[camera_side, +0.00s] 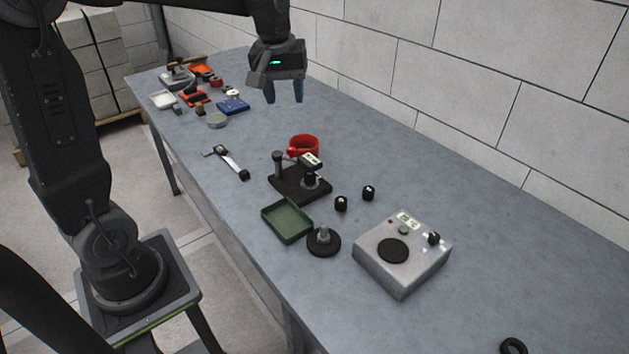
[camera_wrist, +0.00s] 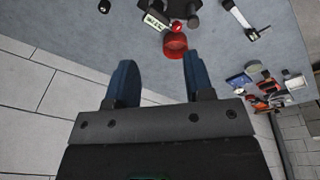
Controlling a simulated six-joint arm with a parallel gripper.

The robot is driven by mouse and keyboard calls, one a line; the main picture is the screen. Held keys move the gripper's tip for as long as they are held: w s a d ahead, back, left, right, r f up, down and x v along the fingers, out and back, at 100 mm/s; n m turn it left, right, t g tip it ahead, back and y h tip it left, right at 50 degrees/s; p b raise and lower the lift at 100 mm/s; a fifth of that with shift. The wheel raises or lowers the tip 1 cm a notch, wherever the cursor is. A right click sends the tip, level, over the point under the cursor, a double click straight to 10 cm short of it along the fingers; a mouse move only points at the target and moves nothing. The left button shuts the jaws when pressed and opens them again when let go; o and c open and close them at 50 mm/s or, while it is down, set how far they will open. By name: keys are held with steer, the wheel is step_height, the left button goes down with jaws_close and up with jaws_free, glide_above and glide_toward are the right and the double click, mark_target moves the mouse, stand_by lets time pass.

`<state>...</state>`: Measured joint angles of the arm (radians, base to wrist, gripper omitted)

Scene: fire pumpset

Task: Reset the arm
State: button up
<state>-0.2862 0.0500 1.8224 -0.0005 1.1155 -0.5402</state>
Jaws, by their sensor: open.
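My gripper (camera_side: 284,92) hangs above the far part of the grey table, fingers pointing down. Its two blue fingers are apart with nothing between them, as the wrist view (camera_wrist: 158,85) also shows. In the wrist view a red ring-shaped part (camera_wrist: 175,46) lies beyond the fingertips, well below them on the table. The same red part (camera_side: 304,145) sits behind the black fixture (camera_side: 300,186) in the side view.
The table (camera_side: 350,125) holds a grey control box (camera_side: 402,255), a green tray (camera_side: 287,221), a round black base (camera_side: 323,242), small black knobs (camera_side: 368,192) and a strap-like tool (camera_side: 229,163). A cluster with a blue tray (camera_side: 232,106) fills the far end. A block wall (camera_side: 450,90) runs behind.

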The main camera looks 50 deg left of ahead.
steer(key=s+d+m+t, duration=0.2)
steer(key=s+d+m, duration=0.2)
steer(key=s, duration=0.5)
steer(key=s+d+m+t, duration=0.1)
steer(key=s+d+m, duration=0.4)
steer(key=s+d, duration=0.2)
steer(key=shift+s+f+t, duration=0.4)
steer(key=shift+s, duration=0.6)
